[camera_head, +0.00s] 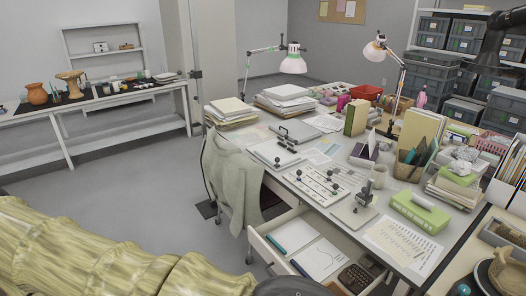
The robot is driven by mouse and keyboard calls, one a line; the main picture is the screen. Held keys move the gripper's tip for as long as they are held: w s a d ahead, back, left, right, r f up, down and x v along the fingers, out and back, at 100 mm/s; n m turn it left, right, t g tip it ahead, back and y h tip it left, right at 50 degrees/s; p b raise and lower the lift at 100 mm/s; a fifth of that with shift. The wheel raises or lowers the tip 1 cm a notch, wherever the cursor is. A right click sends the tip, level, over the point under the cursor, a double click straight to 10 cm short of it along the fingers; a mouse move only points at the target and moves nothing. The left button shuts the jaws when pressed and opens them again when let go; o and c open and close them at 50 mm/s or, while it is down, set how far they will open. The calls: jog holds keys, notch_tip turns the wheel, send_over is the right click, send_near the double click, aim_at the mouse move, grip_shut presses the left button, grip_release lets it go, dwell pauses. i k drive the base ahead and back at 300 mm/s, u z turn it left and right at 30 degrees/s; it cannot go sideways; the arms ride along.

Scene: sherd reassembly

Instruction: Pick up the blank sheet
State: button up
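Two plain white sheets lie in the open desk drawer: a left sheet (293,235) with a blue-green pen beside it, and a right sheet (322,257) with a small faint mark on it. I cannot tell for certain which is the blank sheet. A printed sheet (404,241) with rows of marks lies at the desk's near right. More papers (322,158) lie in the middle of the desk, some with print or colour. My gripper's fingers are not visible.
The open drawer (257,246) juts from the desk's near side and also holds a brown gridded item (356,278). A grey-green cloth (232,175) hangs over a chair at its left. A large ribbed yellow-green form (90,255) fills the lower left. Floor (140,180) is clear beyond.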

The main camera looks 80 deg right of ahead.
aim_at(294, 235)
jog(key=i, duration=0.75)
jog(key=z, duration=2.15)
